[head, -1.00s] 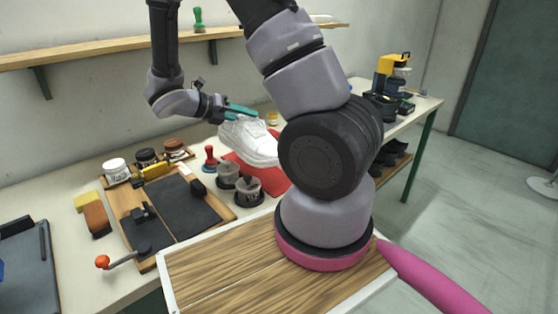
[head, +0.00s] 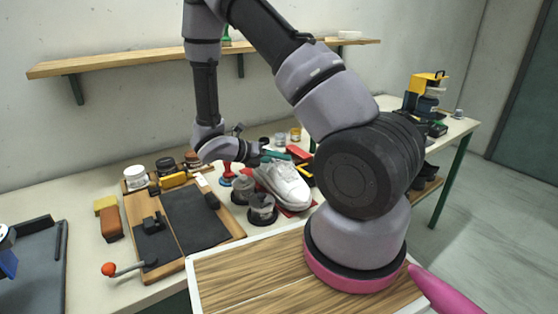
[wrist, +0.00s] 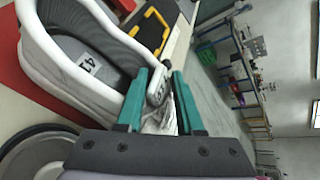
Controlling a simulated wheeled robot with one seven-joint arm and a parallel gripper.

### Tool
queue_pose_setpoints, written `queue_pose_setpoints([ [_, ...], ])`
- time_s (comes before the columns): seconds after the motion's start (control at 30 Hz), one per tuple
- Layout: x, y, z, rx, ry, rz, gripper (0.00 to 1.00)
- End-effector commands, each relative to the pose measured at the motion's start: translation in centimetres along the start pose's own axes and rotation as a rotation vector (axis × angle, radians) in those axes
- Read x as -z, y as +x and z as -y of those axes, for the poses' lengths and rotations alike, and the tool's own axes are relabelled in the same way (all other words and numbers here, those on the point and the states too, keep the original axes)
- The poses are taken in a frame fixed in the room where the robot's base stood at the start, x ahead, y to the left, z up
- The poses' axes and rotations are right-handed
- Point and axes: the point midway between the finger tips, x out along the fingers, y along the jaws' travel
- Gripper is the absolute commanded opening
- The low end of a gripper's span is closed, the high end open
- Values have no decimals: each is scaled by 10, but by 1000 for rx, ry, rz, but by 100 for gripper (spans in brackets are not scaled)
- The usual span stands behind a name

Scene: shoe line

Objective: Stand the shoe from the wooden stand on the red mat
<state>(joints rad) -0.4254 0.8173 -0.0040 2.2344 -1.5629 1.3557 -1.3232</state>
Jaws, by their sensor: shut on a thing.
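The white shoe (head: 283,183) is low over the red mat, sole down as far as I can see. My gripper (head: 272,156) is shut on its upper edge. In the wrist view, my gripper's teal fingers (wrist: 163,92) pinch the rim of the shoe (wrist: 62,70), whose grey insole is marked 41. The red mat (wrist: 18,88) shows beside and below the shoe there. In the head view only a strip of the mat (head: 292,212) shows under the shoe. I cannot tell whether the sole touches the mat. I cannot make out the wooden stand.
Grey tins (head: 262,208) stand close at the shoe's left, with a red-handled stamp (head: 227,174) behind them. A black-and-yellow item (head: 305,172) lies close at its right. A wooden board with dark pads (head: 190,220) fills the bench further left. A shelf (head: 150,62) runs above.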

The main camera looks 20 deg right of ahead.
Motion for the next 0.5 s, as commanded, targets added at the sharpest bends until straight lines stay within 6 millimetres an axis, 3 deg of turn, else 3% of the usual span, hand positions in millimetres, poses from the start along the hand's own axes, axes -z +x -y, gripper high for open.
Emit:
queue_pose_setpoints([
  [0.33, 2, 1, -2, 0, 1, 0, 0],
  [0.37, 1, 1, -2, 0, 1, 0, 48],
  [0.4, 1, 1, -2, 0, 1, 0, 63],
  [0.5, 1, 1, -2, -1, 1, 0, 66],
])
